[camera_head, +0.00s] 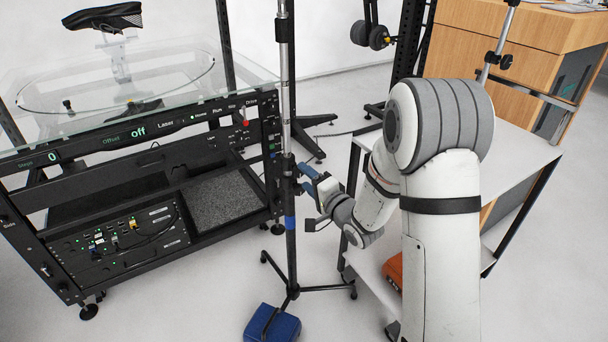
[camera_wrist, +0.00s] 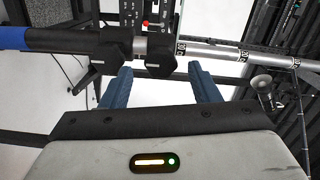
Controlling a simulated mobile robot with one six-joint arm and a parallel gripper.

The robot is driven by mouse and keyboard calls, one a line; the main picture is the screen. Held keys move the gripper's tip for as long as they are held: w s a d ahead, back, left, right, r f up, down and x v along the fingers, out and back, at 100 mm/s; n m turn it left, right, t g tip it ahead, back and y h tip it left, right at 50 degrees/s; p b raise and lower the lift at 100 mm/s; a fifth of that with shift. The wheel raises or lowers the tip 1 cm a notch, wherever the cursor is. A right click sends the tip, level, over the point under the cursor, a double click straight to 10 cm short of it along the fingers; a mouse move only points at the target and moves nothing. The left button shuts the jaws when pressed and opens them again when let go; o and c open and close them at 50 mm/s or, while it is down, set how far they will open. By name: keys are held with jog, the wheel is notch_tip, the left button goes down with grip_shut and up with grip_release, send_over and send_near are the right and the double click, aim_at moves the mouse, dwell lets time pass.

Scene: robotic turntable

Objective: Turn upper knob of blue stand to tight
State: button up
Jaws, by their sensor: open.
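The blue stand is a thin upright pole with blue tape (camera_head: 290,223) on a black tripod base (camera_head: 292,291). Its black clamp collars (camera_head: 289,182) sit above the tape. In the wrist view the pole runs sideways, blue tape (camera_wrist: 28,38) at left. A lower black collar (camera_wrist: 114,46) and an upper black collar with a knob (camera_wrist: 160,58) show near the middle. My gripper (camera_head: 305,181) is right of the pole at collar height. In the wrist view my gripper (camera_wrist: 161,84) is open, with the upper knob ahead between its blue fingers, apparently untouched. The knob's tightness cannot be seen.
A glass-topped turntable rack (camera_head: 140,200) with a shoe (camera_head: 105,17) above it stands at left. A blue sandbag (camera_head: 272,324) lies at the stand's foot. A white-topped table (camera_head: 525,150) is at right, with an orange case (camera_head: 394,270) below.

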jog(key=v, duration=0.5)
jog(key=shift+s+d, duration=0.15)
jog(key=s+d+r+n+g+h+p, duration=0.2)
jog(key=s+d+r+h+p, duration=0.1)
jog(key=d+r+h+p, duration=0.3)
jog(key=s+d+r+n+g+h+p, duration=0.2)
jog(key=d+r+h+p, duration=0.3)
jog(key=r, duration=0.4)
jog(key=s+d+r+n+g+p, duration=0.1)
jog(key=s+r+g+p, duration=0.3)
jog(key=s, duration=0.7)
jog(key=s+d+r+n+g+p, duration=0.1)
jog(key=s+r+n+g+p, duration=0.2)
jog(key=s+r+p, duration=0.3)
jog(key=s+r, duration=0.1)
jog(key=s, duration=0.4)
jog(key=shift+r+n+g, duration=0.3)
jog(key=shift+g, duration=0.1)
